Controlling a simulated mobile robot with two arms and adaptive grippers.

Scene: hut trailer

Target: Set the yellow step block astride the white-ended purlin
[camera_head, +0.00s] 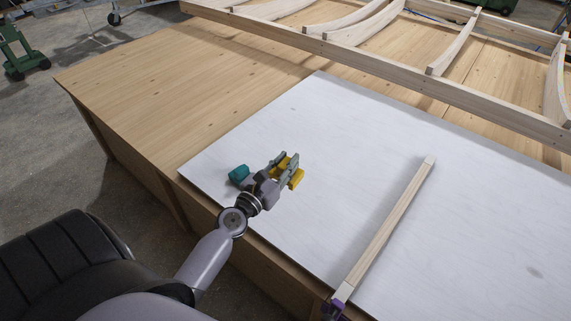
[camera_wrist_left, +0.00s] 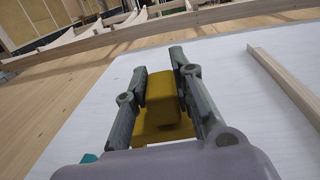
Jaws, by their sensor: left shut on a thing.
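The yellow step block (camera_head: 296,179) is between the fingers of my left gripper (camera_head: 285,164), over the left part of the white board. In the left wrist view the yellow block (camera_wrist_left: 163,100) shows with a raised part between the two grey fingers and a wider part below. My left gripper is shut on it. I cannot tell whether the block touches the board. The white-ended purlin (camera_head: 388,226) is a pale wooden bar lying on the board, well to the right of the gripper and apart from it. It also shows in the left wrist view (camera_wrist_left: 283,72).
A teal block (camera_head: 239,175) is just left of the gripper. A purple thing (camera_head: 333,311) is at the purlin's near end, partly cut off. The white board (camera_head: 330,120) is clear between gripper and purlin. A wooden frame with curved ribs (camera_head: 420,90) lies beyond.

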